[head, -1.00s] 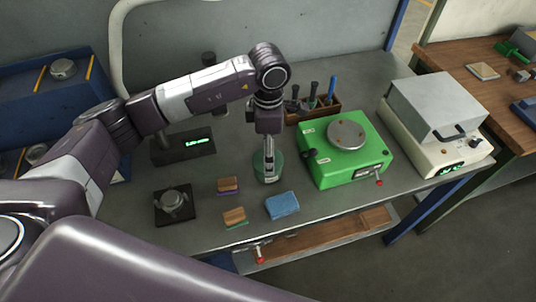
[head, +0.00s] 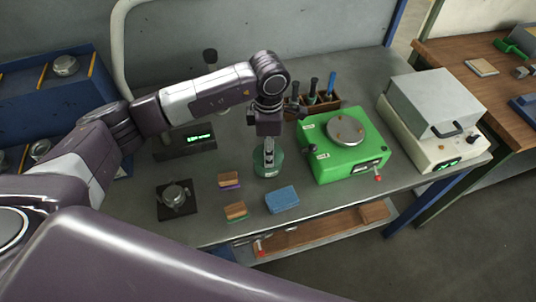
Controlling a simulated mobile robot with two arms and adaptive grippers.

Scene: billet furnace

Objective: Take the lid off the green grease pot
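The green grease pot (head: 259,169) stands on the grey bench, left of the green machine. My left gripper (head: 268,158) points straight down over the pot's middle and hides much of its top. The fingertips look close together at the centre of the pot top. I cannot tell whether they touch or hold the lid, and the lid itself cannot be made out clearly. My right gripper is not in view.
A blue sponge (head: 282,199) and two brown brushes (head: 230,180) (head: 236,210) lie near the pot. The green machine (head: 348,160) stands close on the right, a tool rack (head: 322,103) behind. A black display (head: 186,141) stands back left, a small black scale-like block (head: 175,200) front left.

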